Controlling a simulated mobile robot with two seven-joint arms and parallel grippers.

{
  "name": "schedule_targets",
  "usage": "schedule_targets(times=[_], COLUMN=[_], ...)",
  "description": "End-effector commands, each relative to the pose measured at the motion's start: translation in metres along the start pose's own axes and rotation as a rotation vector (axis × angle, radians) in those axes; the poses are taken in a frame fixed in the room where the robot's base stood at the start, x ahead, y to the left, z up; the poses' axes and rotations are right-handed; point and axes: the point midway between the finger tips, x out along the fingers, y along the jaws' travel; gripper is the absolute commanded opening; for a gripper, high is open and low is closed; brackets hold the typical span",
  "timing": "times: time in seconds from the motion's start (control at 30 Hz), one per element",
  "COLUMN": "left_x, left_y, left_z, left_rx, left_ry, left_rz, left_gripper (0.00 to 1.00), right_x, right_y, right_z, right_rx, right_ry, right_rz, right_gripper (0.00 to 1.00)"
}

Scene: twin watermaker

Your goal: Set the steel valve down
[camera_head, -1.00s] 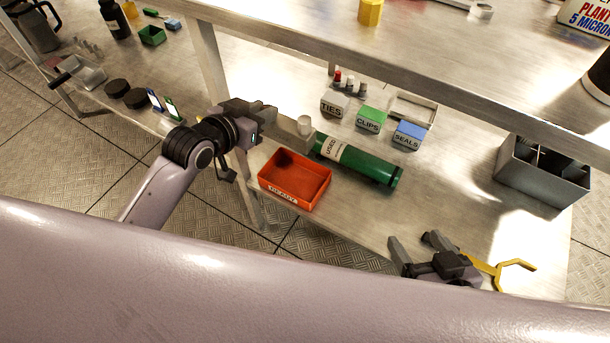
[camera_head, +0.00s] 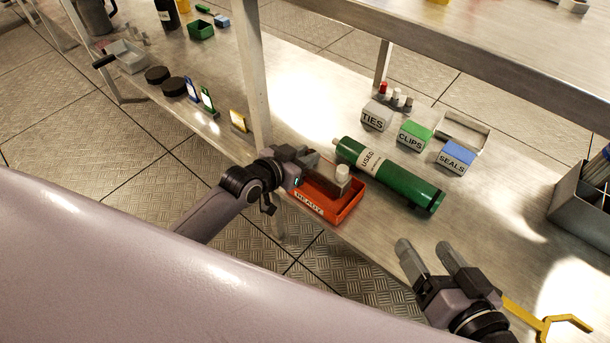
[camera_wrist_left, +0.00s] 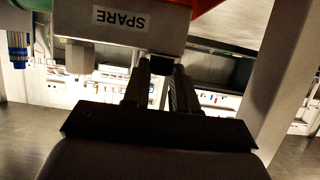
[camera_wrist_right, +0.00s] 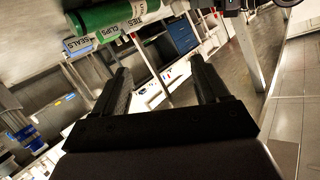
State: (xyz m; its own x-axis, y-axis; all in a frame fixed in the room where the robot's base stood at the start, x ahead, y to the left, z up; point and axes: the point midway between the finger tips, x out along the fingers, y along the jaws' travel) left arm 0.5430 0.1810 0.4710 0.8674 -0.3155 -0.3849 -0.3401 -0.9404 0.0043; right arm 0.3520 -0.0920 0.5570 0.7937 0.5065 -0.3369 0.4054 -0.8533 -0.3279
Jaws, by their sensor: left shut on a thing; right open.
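I cannot tell whether the valve touches the tray floor.
A green cylinder (camera_head: 405,187) labelled USED lies just right of the tray. Behind it stand boxes marked TIES (camera_head: 376,116), CLIPS (camera_head: 414,136) and SEALS (camera_head: 455,157). A yellow hooked tool (camera_head: 545,326) is near my right gripper. A shelf post (camera_head: 254,75) rises behind my left gripper.

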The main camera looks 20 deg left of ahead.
Motion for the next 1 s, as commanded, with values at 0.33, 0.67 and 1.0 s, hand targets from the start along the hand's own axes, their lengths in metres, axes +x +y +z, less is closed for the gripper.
schedule_targets(times=[0.33,0.67,1.0], left_x=[0.016,0.019,0.02], left_y=[0.0,0.0,0.0], left_z=[0.033,0.041,0.048], left_rx=[-0.001,-0.001,0.001], left_ry=[0.009,0.012,0.001], left_rz=[0.0,0.0,0.0], left_gripper=[0.0,0.0,0.53], right_x=[-0.006,-0.011,-0.011], right_y=[0.011,0.014,0.015], right_z=[0.005,0.001,0.002], right_rx=[-0.08,-0.12,-0.125], right_ry=[0.048,0.072,0.075], right_rz=[0.037,0.055,0.057], right_gripper=[0.74,0.74,0.74])
